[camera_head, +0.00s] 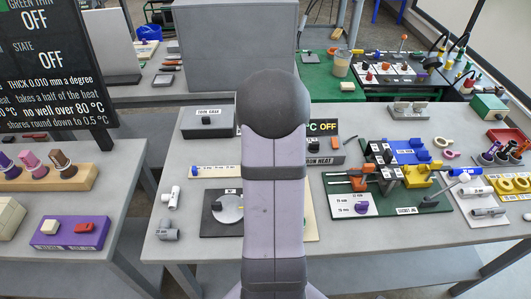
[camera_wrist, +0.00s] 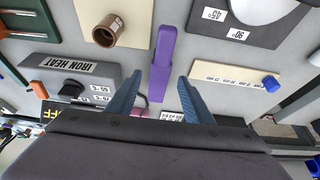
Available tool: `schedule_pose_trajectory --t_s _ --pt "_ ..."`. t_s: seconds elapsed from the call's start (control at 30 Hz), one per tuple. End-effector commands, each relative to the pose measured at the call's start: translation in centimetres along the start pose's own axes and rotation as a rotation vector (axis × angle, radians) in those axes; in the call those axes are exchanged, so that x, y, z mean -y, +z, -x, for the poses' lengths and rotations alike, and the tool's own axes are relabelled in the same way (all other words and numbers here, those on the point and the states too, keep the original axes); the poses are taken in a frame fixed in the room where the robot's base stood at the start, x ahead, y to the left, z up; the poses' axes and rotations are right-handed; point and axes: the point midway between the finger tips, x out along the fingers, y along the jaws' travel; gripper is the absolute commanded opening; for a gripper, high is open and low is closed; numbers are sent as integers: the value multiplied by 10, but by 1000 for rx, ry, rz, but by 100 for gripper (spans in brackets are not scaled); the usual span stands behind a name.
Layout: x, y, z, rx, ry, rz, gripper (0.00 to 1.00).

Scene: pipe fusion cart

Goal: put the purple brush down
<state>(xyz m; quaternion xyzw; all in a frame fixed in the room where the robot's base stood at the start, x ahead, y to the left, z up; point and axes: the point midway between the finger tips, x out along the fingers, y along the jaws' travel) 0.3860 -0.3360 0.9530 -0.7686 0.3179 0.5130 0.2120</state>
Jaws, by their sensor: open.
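The purple brush (camera_wrist: 162,65) shows in the wrist view as a long purple bar on or just above the grey table, pointing away from me. My gripper (camera_wrist: 160,80) is open, with its two blue fingers apart on either side of the brush's near part. Neither finger visibly touches the brush. I cannot tell how high the fingertips are above the table. In the head view my own arm hides the gripper and the brush.
In the wrist view a cream board with a brown fitting (camera_wrist: 107,31) lies left of the brush, near the iron heat box (camera_wrist: 72,76). A dark plate (camera_wrist: 206,22) and a cream strip with a blue piece (camera_wrist: 271,83) lie right.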

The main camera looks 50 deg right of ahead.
Motion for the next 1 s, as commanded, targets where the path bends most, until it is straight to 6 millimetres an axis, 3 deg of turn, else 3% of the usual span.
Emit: schedule_pose_trajectory --t_s 0.3,0.5,0.87,1.0 --pt "0 0 48 -4 0 -1 46" --pt "0 0 66 -2 0 -1 46" --pt "0 1 72 1 0 0 46" --pt "17 11 74 19 -15 35 46"
